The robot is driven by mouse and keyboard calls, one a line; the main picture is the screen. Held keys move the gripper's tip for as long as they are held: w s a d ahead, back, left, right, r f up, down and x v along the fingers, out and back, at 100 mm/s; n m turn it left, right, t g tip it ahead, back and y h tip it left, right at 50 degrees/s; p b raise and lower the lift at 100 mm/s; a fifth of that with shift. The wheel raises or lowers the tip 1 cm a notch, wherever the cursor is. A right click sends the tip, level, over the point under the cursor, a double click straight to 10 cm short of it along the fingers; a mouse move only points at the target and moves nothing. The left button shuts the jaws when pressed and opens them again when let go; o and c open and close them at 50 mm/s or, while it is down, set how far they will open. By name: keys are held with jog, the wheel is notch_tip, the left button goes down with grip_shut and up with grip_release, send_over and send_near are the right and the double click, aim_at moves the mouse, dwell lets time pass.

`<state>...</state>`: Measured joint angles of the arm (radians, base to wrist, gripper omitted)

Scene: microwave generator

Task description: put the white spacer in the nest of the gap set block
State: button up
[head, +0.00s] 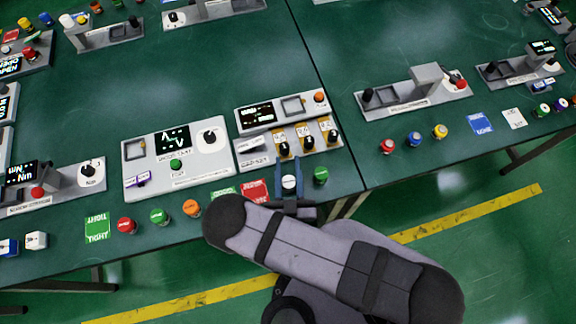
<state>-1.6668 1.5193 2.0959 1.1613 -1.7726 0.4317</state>
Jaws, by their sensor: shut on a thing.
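My gripper (288,186) is over the front edge of the green table, with its blue fingers shut on the white spacer (289,182). The spacer's lower part is hidden by the gripper. No label in view is legible enough to tell which unit is the gap set block. A grey unit (243,118) just beyond the gripper has a display, a square recess (293,105) and an orange knob. A long grey block (400,105) to the right has a dark square recess (385,96) and a raised post.
A panel (205,165) with a display and dial stands left of the gripper. Red, green and orange buttons (158,216) and a red card (254,190) line the front edge. A green button (321,175) is close right of the fingers. Open table lies farther back.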

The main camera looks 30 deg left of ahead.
aim_at(289, 189)
jog(key=o, duration=1.2)
jog(key=shift+s, duration=0.1)
jog(key=shift+b+v, duration=0.35)
jog(key=shift+v, duration=0.5)
jog(key=shift+o, duration=0.4)
jog(key=shift+b+v, duration=0.45)
jog(key=shift+v, duration=1.15)
